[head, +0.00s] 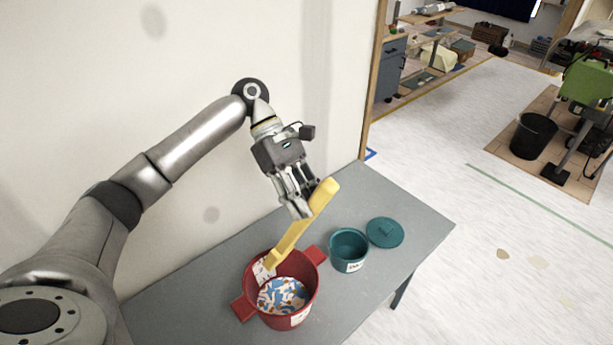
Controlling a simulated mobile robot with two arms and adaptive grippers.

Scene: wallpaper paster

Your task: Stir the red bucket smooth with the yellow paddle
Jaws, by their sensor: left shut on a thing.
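The red bucket (307,298) stands on the grey table, with two side handles and a white label on its front. Inside it lies a mottled mix (281,294) of white, blue and orange patches. My left gripper (306,208) is above and behind the bucket, shut on the upper part of the yellow paddle (291,240). The paddle is tilted, its top to the upper right and its lower end at the bucket's back left inside wall. I cannot tell whether the lower end touches the mix. My right gripper is not in view.
The grey table (190,297) stands against a pale wall. A teal pot (348,248) and its teal lid (385,232) sit right of the bucket. The floor to the right is open, with a black bin (533,137) and a green machine (587,82) farther off.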

